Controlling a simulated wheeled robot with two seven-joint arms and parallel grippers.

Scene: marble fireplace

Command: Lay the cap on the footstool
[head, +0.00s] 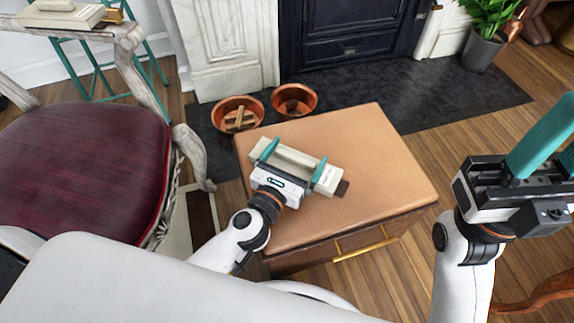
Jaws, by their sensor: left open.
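I cannot make out a plain cap. A cream block with a raised bar and a dark end (329,175) lies on a low tan-topped piece (380,150) with a brass handle; I cannot tell whether this is the footstool. My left gripper (294,163) is over the block, open, with its teal fingers apart on either side of the raised bar's middle. Whether they touch it is unclear. My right gripper (545,140) is raised at the right edge, away from the block; its fingers are partly cut off by the frame.
A chair with a dark red seat (80,165) stands at left. Behind it, a teal-legged stand (95,70) bears a similar cream item (62,14). Two copper bowls (238,114) (295,100) sit on the dark hearth (420,95). A potted plant (483,48) is at back right.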

